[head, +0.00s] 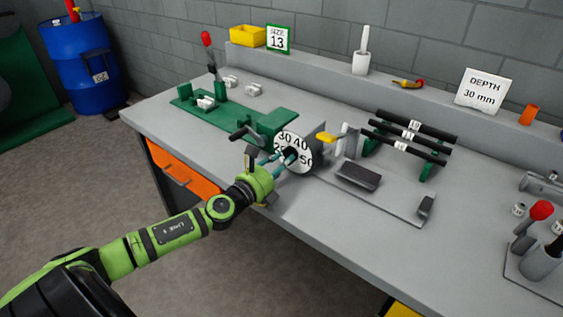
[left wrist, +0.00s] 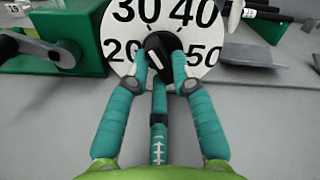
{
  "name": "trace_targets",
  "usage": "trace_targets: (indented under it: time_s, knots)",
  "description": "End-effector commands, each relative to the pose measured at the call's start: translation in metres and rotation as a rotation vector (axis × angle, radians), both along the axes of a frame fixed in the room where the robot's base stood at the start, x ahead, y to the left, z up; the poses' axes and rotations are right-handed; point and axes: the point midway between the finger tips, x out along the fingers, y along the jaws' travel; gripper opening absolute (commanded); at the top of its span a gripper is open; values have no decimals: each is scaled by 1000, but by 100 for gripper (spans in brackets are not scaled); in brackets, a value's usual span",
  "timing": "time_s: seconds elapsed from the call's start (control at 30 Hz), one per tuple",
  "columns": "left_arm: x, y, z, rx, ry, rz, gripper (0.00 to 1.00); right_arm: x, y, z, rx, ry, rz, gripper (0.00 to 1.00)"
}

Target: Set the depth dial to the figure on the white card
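The depth dial (head: 305,159) is a white disc with black figures on the green machine. In the left wrist view the dial (left wrist: 124,50) shows 20, 30, 40 and 50. Its black knob (left wrist: 160,46) has a white line tilting to the upper left, toward 30. My left gripper (head: 284,158) is at the dial's front; in the left wrist view its teal fingers (left wrist: 160,68) press on the knob from both sides, with a third finger below. The white card (head: 484,91) reads DEPTH 30 mm. My right gripper is not in view.
A green sign (head: 278,39) reads SIZE 13. A black-handled crank (head: 240,134) is left of the dial, and a yellow-tipped lever (head: 327,138) right of it. Black rods (head: 410,135) lie on a green rack. The bench (head: 350,240) is clear in front.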

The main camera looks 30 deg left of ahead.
Motion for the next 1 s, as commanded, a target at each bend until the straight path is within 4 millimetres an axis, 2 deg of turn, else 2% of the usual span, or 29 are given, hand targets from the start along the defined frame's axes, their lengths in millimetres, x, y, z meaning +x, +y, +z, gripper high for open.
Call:
trace_targets:
  time_s: [0.47, 0.67, 1.0]
  knots:
    - [-5, 0, -1, -2, 2, 0, 46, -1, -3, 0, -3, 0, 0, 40]
    - [-27, 2, -2, -2, 5, 0, 46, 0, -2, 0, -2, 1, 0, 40]
    - [-79, 5, -2, -6, 4, 0, 46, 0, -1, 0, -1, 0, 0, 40]
